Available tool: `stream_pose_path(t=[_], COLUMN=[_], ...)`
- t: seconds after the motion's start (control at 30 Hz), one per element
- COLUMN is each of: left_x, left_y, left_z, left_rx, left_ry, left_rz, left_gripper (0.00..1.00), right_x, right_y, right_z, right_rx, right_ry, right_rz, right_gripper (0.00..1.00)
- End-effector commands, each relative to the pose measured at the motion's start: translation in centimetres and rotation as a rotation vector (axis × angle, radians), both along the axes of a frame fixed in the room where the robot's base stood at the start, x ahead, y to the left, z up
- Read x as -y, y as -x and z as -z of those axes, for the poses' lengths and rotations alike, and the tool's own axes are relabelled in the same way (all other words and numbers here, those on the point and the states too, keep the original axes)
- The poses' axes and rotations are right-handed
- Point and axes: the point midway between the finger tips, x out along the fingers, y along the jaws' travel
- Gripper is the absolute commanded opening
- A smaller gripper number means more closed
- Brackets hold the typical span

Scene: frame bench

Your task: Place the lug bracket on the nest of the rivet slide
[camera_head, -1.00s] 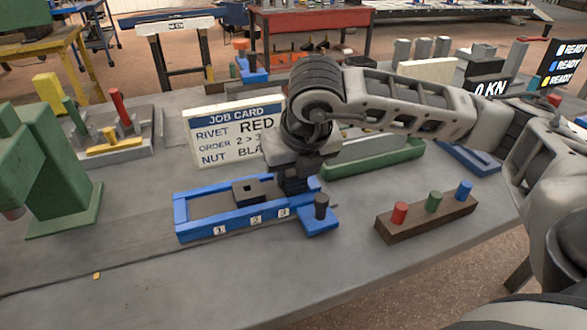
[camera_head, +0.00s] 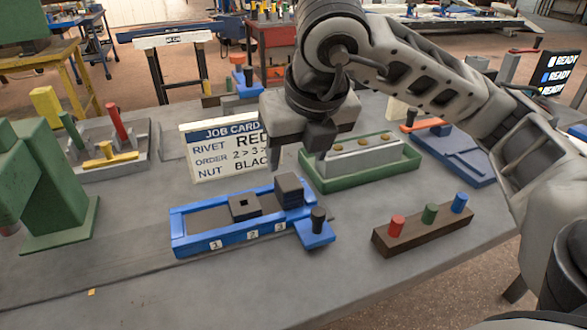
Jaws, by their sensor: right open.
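The blue rivet slide (camera_head: 205,241) lies on the bench, with plates marked 1, 2 and 3 along its front. A dark grey block with a square hole (camera_head: 243,206) sits in its channel, near the middle. A taller dark block (camera_head: 288,191) stands at its right end. I cannot tell for sure which dark piece is the lug bracket and which is the nest. My right gripper (camera_head: 298,152) is open and empty, above and apart from the taller block. My left gripper is not in view.
A job card (camera_head: 224,152) stands behind the slide. A green tray (camera_head: 365,176) holding a grey block is behind right. A brown rack (camera_head: 420,232) with red, green and blue pegs is at front right. A green press (camera_head: 55,195) stands left. The front bench is clear.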

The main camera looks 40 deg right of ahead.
Motion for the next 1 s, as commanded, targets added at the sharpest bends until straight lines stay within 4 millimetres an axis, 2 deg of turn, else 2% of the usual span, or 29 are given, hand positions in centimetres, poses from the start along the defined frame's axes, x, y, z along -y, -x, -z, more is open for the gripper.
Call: stream_pose_path(t=[0.1,0.23,0.8,0.87,1.0], left_x=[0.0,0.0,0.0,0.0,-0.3], left_y=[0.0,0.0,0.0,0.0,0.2], left_z=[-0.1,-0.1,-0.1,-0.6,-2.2], left_rx=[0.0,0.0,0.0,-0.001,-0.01], left_ry=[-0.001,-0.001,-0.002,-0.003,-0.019], left_rz=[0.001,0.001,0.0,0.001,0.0], left_gripper=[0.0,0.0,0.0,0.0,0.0], right_x=[-0.2,-0.2,-0.2,-0.2,-0.2], right_y=[0.5,0.8,0.9,0.9,0.9], right_z=[-1.5,-2.1,-2.3,-2.8,-5.4], right_rx=[0.002,0.0,-0.001,-0.001,0.0], right_ry=[0.0,0.0,0.0,0.0,0.0], right_rz=[-0.001,0.0,0.0,0.0,0.0], right_gripper=[0.58,0.58,0.58,0.58,0.58])
